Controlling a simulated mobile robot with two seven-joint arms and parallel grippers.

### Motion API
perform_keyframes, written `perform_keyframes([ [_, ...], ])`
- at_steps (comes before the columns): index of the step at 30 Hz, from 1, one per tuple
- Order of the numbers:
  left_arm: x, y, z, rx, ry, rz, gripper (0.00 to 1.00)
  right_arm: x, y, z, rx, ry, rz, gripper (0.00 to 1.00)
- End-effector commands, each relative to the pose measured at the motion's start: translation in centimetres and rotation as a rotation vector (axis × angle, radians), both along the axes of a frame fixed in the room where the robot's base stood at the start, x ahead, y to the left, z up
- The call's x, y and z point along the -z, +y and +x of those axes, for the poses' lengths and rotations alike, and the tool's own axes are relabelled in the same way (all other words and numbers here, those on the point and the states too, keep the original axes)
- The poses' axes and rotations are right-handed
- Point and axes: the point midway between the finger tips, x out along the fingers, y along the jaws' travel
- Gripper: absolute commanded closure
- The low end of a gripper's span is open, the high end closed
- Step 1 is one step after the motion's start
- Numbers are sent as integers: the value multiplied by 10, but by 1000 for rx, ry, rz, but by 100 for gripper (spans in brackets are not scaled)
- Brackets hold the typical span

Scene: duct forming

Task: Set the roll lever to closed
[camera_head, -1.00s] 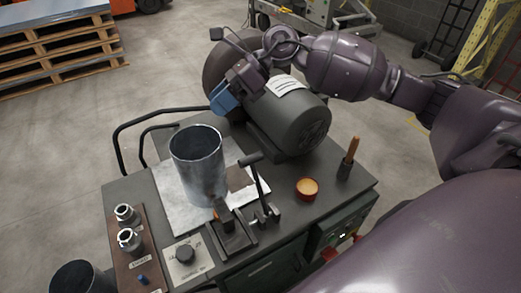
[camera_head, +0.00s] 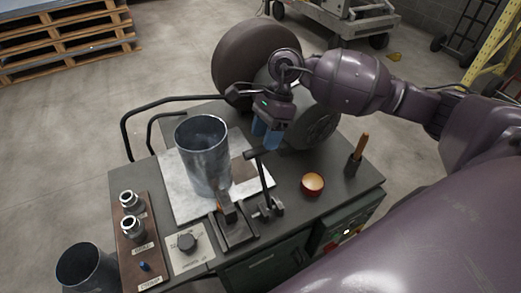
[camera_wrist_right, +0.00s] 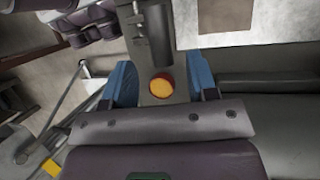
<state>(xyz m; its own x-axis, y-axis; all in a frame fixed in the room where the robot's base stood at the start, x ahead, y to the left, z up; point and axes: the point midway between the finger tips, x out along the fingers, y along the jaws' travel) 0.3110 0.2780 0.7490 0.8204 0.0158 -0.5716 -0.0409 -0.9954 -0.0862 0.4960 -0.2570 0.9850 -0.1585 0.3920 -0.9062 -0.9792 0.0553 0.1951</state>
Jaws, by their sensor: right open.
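The lever (camera_head: 264,182) is a dark upright bar with a short cross handle on top. It rises from a small bracket on the grey machine top, right of a grey metal cylinder (camera_head: 203,160), and leans slightly left. My right gripper (camera_head: 267,134) has blue fingers pointing down, just above and behind the lever's handle in the head view, apparently apart from it. In the right wrist view my right gripper (camera_wrist_right: 163,82) is open, with no object clearly held. I cannot tell the lever's setting from its labels. My left gripper is not in view.
A small orange-topped round container (camera_head: 312,184) and a wooden-handled tool in a holder (camera_head: 357,157) stand to the right. A large dark motor drum (camera_head: 246,62) stands behind.

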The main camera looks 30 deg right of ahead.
Motion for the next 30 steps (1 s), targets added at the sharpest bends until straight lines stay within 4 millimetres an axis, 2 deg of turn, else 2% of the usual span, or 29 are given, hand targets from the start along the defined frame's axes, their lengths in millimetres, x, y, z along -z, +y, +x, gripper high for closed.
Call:
perform_keyframes([
  [3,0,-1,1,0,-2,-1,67,18,8,-4,0,3,1,47],
  [9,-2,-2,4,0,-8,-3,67,37,16,-6,1,1,2,47],
  [22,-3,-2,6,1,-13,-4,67,44,19,-8,1,-1,0,47],
  [30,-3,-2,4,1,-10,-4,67,44,19,-7,1,-1,0,88],
])
